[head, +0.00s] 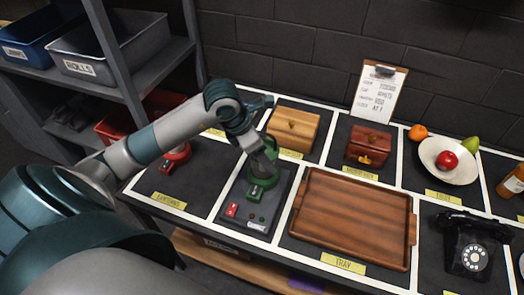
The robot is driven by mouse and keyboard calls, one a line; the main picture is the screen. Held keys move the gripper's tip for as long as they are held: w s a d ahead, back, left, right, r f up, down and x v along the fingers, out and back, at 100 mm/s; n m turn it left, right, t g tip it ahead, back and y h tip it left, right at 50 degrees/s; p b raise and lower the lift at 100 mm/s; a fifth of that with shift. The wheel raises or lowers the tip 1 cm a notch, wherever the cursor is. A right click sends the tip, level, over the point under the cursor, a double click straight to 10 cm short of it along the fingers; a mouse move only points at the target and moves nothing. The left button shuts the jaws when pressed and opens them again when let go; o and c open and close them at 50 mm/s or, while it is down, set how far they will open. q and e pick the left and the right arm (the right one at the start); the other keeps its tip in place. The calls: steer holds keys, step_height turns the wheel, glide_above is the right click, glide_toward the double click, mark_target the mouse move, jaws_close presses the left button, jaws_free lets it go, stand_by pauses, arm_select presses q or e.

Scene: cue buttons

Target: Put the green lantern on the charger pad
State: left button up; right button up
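The green lantern (262,187) stands on the dark grey charger pad (279,205), towards the pad's middle. My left arm comes in from the left, and its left gripper (266,158) is at the lantern's upper part, hiding much of it. The fingers are too small and overlapped to tell whether they are closed on the lantern. A red button (232,210) and small dark lamps lie on the pad's front part, by a white label. My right gripper is not in view.
A red lantern (175,158) stands left, behind my arm. A wooden tray (350,218) lies right of the pad. Wooden boxes (293,128) (369,146), a fruit plate (449,160) and a black telephone (474,247) occupy other marked sections. A bin shelf (129,75) stands at the left.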

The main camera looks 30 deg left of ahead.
arm_select(q)
steer(key=shift+f, duration=0.1)
steer(key=o, duration=2)
steer(key=shift+o, duration=0.2)
steer(key=shift+r, duration=0.2)
steer(key=shift+a+r, duration=0.1)
steer(key=shift+r, duration=0.1)
steer(key=b+v, duration=0.2)
steer(key=v, duration=0.9)
steer(key=shift+s+r, duration=0.15)
steer(key=shift+r, duration=0.05)
